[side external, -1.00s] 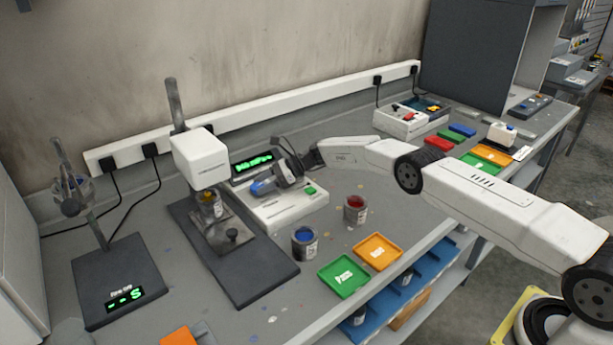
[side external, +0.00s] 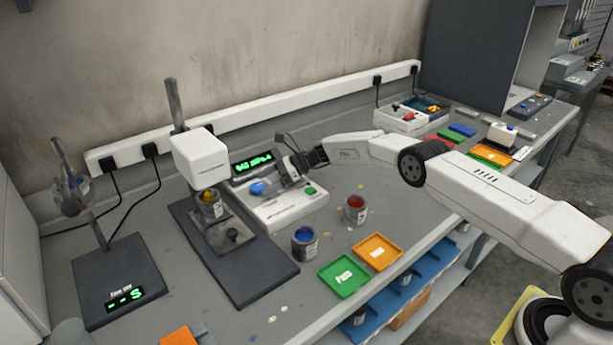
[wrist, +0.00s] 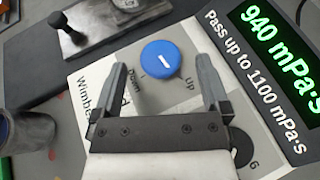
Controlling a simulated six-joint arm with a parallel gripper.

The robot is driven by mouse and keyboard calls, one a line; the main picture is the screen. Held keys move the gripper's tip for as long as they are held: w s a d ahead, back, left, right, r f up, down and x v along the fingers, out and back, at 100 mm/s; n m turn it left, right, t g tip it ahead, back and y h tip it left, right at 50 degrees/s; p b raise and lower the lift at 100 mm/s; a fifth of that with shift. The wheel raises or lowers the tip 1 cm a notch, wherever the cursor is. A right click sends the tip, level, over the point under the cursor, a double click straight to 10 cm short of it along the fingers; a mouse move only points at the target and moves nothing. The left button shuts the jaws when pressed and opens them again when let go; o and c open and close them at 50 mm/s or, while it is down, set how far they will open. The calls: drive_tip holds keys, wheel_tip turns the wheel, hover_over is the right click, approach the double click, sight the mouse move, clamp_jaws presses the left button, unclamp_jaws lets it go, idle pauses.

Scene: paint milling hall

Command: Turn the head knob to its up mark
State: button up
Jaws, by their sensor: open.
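The blue head knob (wrist: 162,64) with a short white line sits on the white panel of the viscometer unit (wrist: 85,77). "Down" is printed at its lower left and "Up" at its lower right. In the side view the knob (side external: 258,188) shows just left of my gripper (side external: 280,176). The display (wrist: 275,50) reads 940 mPa·s and "Pass up to 1100 mPa·s".
A white head on a stand (side external: 200,157) rises left of the unit, with a yellow-topped can (side external: 211,204) below. A blue paint can (side external: 305,244) and a red one (side external: 355,209) stand in front. Green (side external: 343,276) and orange (side external: 377,252) trays lie near the bench edge.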

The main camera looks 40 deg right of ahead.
drive_tip(key=shift+v, duration=3.25)
